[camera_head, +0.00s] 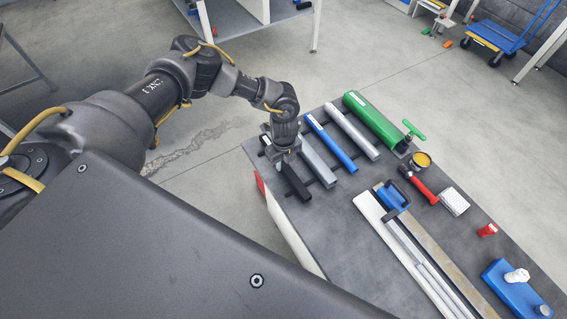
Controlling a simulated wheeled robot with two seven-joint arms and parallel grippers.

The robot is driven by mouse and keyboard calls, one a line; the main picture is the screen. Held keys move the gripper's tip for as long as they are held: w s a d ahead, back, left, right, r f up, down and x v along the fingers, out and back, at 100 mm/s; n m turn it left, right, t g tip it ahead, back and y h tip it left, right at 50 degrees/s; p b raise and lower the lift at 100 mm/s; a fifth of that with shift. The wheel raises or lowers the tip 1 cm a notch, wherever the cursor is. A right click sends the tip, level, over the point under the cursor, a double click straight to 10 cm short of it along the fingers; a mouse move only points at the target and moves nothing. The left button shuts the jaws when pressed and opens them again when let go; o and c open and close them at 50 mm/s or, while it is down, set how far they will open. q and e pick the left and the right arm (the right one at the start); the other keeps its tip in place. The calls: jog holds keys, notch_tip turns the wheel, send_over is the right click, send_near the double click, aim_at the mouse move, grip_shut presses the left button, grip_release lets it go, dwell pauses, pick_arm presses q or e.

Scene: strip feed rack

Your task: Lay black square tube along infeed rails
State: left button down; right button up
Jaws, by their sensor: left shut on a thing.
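The black square tube (295,182) is at the left end of a row of bars on the grey bench. My left gripper (284,156) comes down over it from above and is shut on it. The gripper hides the tube's middle; its far end shows behind the fingers and its near end in front. I cannot tell whether the tube still touches its supports. Long pale and grey rails (417,262), which look like the infeed rails, run along the bench to the right. My right gripper is not in view.
Beside the tube lie a grey bar (318,164), a blue bar (331,144) and another grey bar (353,133).

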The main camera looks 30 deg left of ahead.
pick_arm(q)
jog(key=shift+r+b, duration=1.1)
jog(key=s+a+r+b, duration=0.4)
jog(key=s+a+r, duration=0.2)
jog(key=s+r, duration=0.4)
jog(key=s, duration=0.2)
jog(key=shift+s+r, duration=0.35)
jog(key=w+d+r+n+b, duration=0.2)
jog(key=w+d+n+b, duration=0.4)
jog(key=n, duration=0.7)
jog(key=d, duration=0.2)
jog(key=shift+w+d+r+b, duration=0.2)
jog(key=shift+w+d+b, duration=0.05)
jog(key=shift+d+b, duration=0.15)
